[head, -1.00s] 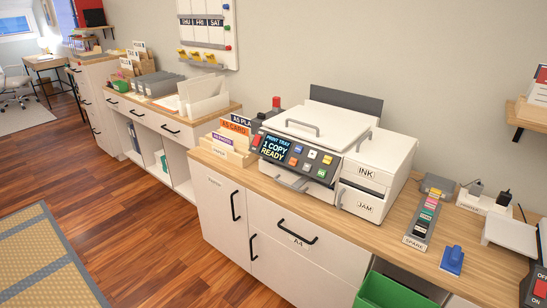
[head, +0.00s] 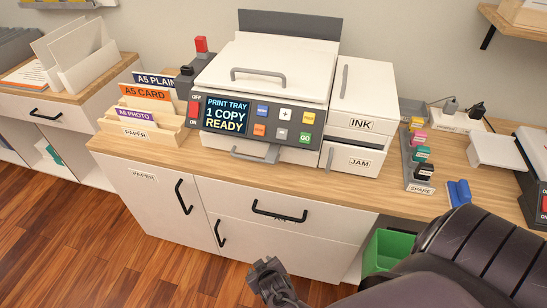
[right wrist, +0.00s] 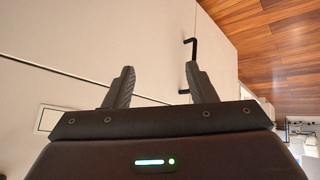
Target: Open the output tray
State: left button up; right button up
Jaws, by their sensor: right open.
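The printer (head: 270,75) stands on the wooden counter, and its screen reads "PRINT TRAY 1 COPY READY". The output tray (head: 262,152) is low on its front, below the control panel. It shows as a grey bar handle close against the body and looks shut. My right gripper (head: 268,270) is low in front of the cabinet, below the counter edge and well short of the tray. In the right wrist view its two fingers (right wrist: 162,78) are apart with nothing between them, facing pale cabinet fronts. My left gripper is not in view.
A paper holder (head: 142,125) stands left of the printer; INK and JAM doors (head: 352,130) are at its right. A spare-cartridge rack (head: 416,165) and blue item (head: 459,192) sit further right. Black cabinet handles (head: 279,212) stick out below the counter. A green bin (head: 385,252) is beneath.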

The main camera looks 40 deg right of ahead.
aim_at(269, 162)
jog(key=w+d+r+m+t+h+b, duration=0.15)
jog(key=w+r, duration=0.35)
jog(key=r, duration=0.5)
jog(key=w+d+r+m+t+h+b, duration=0.1)
jog(key=w+r+m+t+h, duration=0.3)
jog(key=r, duration=0.6)
jog(key=d+r+m+g+h+b, duration=0.1)
jog(key=d+r+m+h, duration=0.15)
jog(key=r, duration=0.35)
jog(key=d+r+m+h, duration=0.2)
jog(key=r+h, duration=0.1)
jog(key=r, duration=0.2)
jog(key=shift+g+h, duration=0.35)
jog(key=shift+h, duration=0.05)
jog(key=x, duration=0.4)
jog(key=r+x, duration=0.1)
jog(key=x, duration=0.1)
jog(key=shift+s+d, duration=0.15)
jog(key=shift+d, duration=0.35)
jog(key=shift+w+d, duration=0.35)
jog(key=shift+d, duration=0.1)
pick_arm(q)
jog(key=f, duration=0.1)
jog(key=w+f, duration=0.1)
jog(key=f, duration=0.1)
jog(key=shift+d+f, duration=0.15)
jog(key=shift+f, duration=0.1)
pick_arm(e)
grip_shut()
